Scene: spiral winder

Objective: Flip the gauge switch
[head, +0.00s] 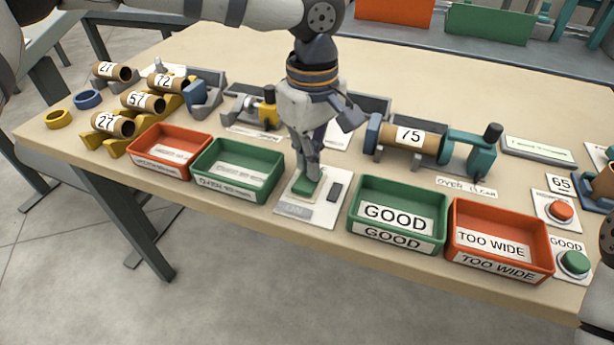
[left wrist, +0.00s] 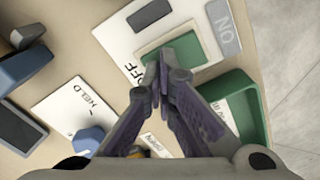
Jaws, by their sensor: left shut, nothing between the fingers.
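The gauge switch is a white plate (head: 294,210) with a green rocker (head: 303,188) near the table's front edge. In the left wrist view the green rocker (left wrist: 196,46) sits between the printed words OFF and ON. A small dark block (head: 335,192) is on the plate beside it; it also shows in the left wrist view (left wrist: 149,14). My left gripper (head: 309,175) points down with its fingertips at the rocker, shut and empty; in the left wrist view its tips (left wrist: 163,68) overlap the rocker's edge. I cannot tell whether they touch. My right gripper is out of view.
A green tray (head: 238,187) is close left of the plate, and the green GOOD tray (head: 397,236) close right. Orange trays stand beyond, one marked TOO WIDE (head: 498,265). Behind is a gauge holding a tube marked 75 (head: 408,137). Numbered tubes (head: 115,124) lie at left.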

